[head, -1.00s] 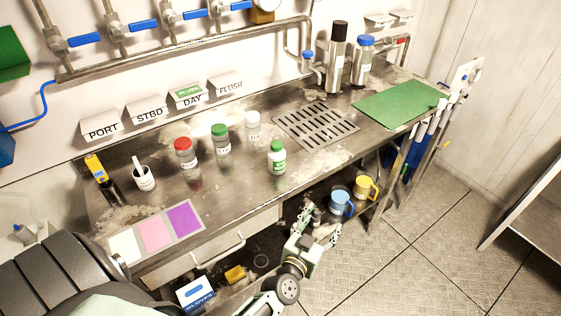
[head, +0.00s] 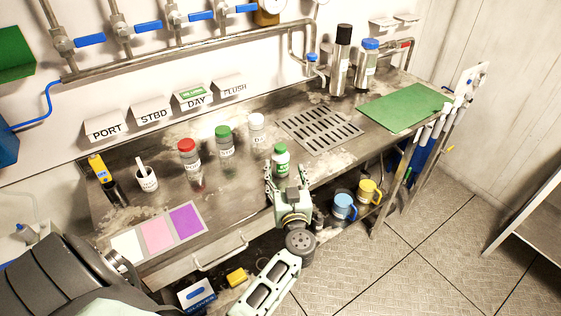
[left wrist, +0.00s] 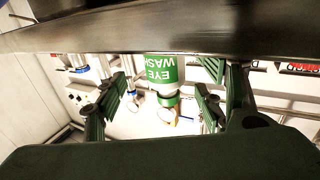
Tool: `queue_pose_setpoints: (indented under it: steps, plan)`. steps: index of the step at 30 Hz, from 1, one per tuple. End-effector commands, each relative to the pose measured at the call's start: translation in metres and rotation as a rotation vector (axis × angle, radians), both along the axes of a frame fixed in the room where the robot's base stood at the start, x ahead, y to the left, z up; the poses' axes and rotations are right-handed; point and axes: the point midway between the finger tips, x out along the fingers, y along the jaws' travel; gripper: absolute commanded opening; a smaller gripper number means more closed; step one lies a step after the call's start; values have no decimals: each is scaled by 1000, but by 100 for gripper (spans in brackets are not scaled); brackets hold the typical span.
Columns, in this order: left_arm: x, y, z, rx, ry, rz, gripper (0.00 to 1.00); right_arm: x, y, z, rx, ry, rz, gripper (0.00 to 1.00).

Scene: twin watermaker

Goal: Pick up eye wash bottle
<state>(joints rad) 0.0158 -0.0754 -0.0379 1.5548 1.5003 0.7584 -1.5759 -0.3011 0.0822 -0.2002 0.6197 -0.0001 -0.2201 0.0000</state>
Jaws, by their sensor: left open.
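The eye wash bottle (head: 281,159), white with a green cap and green label, stands upright near the front edge of the steel counter (head: 232,197). My left gripper (head: 286,180) is open at the counter's front edge, just in front of the bottle. In the head view it hides the bottle's lower part. In the left wrist view the bottle (left wrist: 163,70) appears upside down, its "EYE WASH" label readable, between the two spread green fingers of the gripper (left wrist: 161,95). I cannot see either finger closed on it. My right gripper is not in view.
Red-capped (head: 189,152), green-capped (head: 224,141) and white-capped (head: 257,128) bottles stand behind and left. A drain grate (head: 320,130) and green mat (head: 404,106) lie right. Blue (head: 344,206) and yellow (head: 369,191) mugs sit below the counter. Colored cards (head: 157,232) lie front left.

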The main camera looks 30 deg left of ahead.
Motion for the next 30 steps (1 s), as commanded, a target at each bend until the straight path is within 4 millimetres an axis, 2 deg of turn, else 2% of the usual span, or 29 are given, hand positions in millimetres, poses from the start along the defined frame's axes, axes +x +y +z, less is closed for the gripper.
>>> queue_pose_setpoints:
  steps: [9,19,30]
  plan:
    - [29,34,2,3,0,-2,64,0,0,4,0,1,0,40]
    - [35,40,1,0,0,-3,64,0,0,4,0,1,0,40]
    - [34,39,1,0,0,-3,32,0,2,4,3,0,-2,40]
